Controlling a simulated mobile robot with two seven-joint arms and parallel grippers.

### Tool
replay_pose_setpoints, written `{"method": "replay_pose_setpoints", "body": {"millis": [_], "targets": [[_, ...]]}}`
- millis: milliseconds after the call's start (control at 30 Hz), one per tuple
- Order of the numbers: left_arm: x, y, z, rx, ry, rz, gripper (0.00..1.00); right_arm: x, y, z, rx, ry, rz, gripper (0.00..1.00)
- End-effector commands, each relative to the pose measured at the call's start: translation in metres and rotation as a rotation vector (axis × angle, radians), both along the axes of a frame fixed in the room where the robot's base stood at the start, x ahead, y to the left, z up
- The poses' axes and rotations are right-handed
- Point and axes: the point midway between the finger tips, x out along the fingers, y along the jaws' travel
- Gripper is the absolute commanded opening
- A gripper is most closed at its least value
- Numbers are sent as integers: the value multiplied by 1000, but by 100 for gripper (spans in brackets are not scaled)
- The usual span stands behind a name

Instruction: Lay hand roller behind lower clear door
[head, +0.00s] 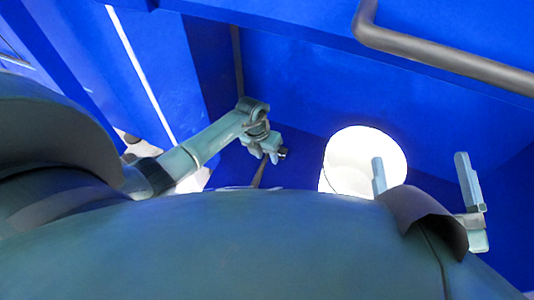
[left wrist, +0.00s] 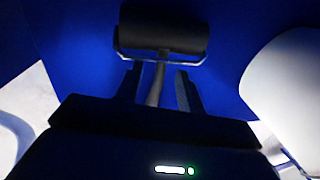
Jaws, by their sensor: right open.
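The hand roller (left wrist: 162,28) shows at the top of the left wrist view: a thick black roller in a thin metal frame, with a dark handle running down toward me. My left gripper (left wrist: 158,75) has its two fingers on either side of the handle, with visible gaps, so it looks open. In the head view my left gripper (head: 270,150) hangs at the end of its arm in front of the blue surfaces; the roller cannot be made out there. My right gripper (head: 425,180) is open and empty at the right. I cannot make out the lower clear door.
A large bright white rounded object (head: 350,155) stands between my grippers and also shows at the right of the left wrist view (left wrist: 290,80). Blue walls (head: 300,80) surround the area. A grey pipe (head: 440,58) crosses the upper right. My own body hides the lower head view.

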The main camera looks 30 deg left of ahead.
Motion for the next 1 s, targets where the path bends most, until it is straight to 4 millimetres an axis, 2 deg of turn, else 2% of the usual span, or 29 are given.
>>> {"method": "replay_pose_setpoints", "body": {"millis": [33,100,400,1000], "targets": [[0,3,16,3,-2,1,38,-1,-2,3,-17,18,-17,100],[0,4,27,1,-2,0,38,-3,-5,-4,-50,38,-33,100],[-2,10,58,1,-2,-1,38,-5,-11,-5,-146,50,-67,100],[-3,11,61,0,-1,0,38,-6,-13,-9,-167,54,-72,100]]}}
